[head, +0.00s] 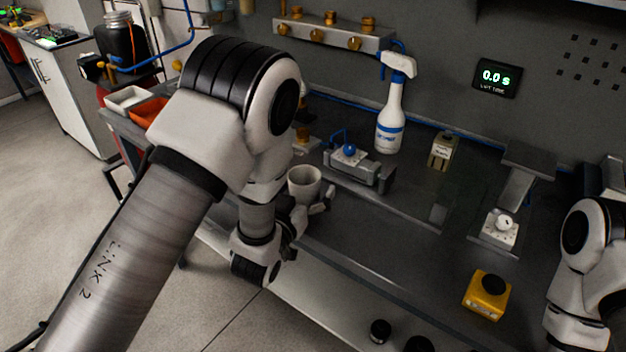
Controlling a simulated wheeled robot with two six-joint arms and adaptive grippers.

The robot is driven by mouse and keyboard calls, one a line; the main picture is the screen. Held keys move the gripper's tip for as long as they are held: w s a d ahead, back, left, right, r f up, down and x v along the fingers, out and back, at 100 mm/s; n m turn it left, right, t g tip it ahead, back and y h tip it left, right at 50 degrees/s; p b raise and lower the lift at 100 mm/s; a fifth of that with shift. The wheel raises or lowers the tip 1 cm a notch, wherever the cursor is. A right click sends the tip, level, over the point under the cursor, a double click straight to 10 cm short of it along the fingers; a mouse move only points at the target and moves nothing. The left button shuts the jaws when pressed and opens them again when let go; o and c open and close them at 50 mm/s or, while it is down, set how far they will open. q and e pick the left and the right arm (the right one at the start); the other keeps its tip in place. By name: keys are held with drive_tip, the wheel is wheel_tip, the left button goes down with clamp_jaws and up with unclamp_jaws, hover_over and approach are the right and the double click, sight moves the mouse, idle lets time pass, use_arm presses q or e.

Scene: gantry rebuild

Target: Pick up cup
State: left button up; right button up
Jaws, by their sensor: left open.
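A light grey cup (304,182) stands upright near the front left of the dark bench, with its round mouth showing. My left gripper (322,205) is open, low beside the cup at its lower right in the head view. The wrist and arm cover part of the cup's left side. I cannot tell whether the fingers touch the cup. My right arm enters at the right edge, but its gripper is out of view.
A grey vise-like fixture (358,172) is just right of the cup, with a spray bottle (390,125) behind it. A yellow button box (486,294) sits at the front right. The bench (400,250) between them is clear.

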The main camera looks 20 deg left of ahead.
use_arm(q)
drive_tip(key=shift+s+a+r, duration=0.1)
drive_tip(key=shift+s+r, duration=0.5)
drive_tip(key=shift+s, duration=0.3)
drive_tip(key=c, duration=0.5)
drive_tip(key=shift+s, duration=0.1)
drive_tip(key=c, duration=0.6)
drive_tip(key=shift+w+f, duration=0.25)
drive_tip(key=shift+w, duration=0.1)
drive_tip(key=shift+r, duration=0.1)
drive_tip(key=shift+c, duration=0.2)
